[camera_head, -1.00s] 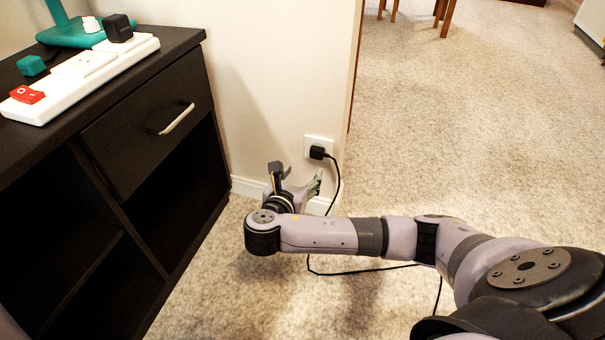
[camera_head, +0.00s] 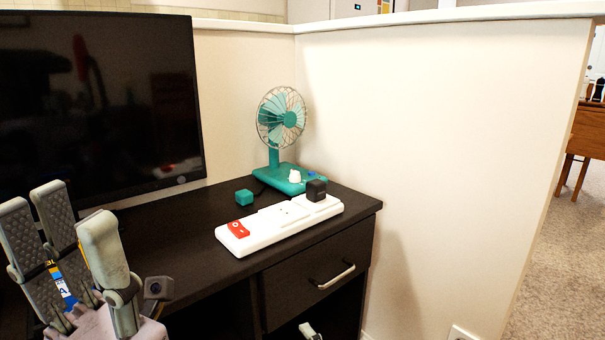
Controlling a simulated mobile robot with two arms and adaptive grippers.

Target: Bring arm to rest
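My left gripper (camera_head: 68,218) stands at the lower left of the head view, in front of the monitor. Its grey fingers point up, spread apart, with nothing between them. At the bottom edge, in front of the dark cabinet, a small pale tip (camera_head: 309,330) shows.
A black monitor (camera_head: 90,100) stands on the dark cabinet (camera_head: 190,235). A white power strip (camera_head: 270,231) with a red switch (camera_head: 238,229) and black plug (camera_head: 316,190) lies there. A teal fan (camera_head: 281,122) and teal block (camera_head: 243,197) are behind.

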